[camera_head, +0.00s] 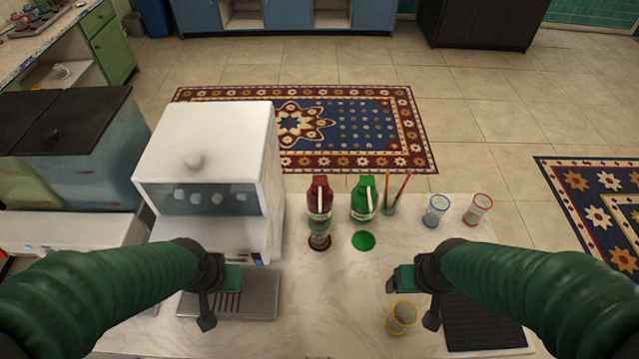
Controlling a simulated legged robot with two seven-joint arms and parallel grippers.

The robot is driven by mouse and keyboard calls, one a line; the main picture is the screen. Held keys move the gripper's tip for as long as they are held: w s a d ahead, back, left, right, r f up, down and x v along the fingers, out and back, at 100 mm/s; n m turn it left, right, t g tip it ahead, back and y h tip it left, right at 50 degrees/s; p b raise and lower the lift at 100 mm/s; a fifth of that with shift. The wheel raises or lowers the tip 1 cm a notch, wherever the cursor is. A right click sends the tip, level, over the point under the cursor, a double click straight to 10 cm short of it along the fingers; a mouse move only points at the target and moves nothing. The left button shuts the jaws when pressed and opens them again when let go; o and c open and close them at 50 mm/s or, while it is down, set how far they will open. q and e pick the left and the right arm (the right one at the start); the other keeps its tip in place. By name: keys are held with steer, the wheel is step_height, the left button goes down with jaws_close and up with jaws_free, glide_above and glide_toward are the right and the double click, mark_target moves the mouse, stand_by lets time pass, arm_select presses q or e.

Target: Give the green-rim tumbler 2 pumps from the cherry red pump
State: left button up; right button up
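The cherry red pump (319,194) stands at the back of the white counter. The green-rim tumbler (320,236) stands directly in front of it, on a dark red disc (320,244); the rim is small and partly blends with the pump. My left gripper (221,296) is over the grey drip tray, left of the tumbler, with its fingers spread and empty. My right gripper (413,298) is right of the tumbler, fingers apart, close to a yellow-rim tumbler (402,318); no grip on it shows.
A green pump (363,198) stands right of the red one, behind a green disc (363,241). Stirrers stand beside it. Blue-rim (436,209) and red-rim (477,208) tumblers stand back right. A white machine (208,165) blocks the left; a dark mat (484,325) lies front right. The middle counter is clear.

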arm_select(q)
steer(key=shift+d, duration=0.1)
jaws_close()
stand_by(1.4)
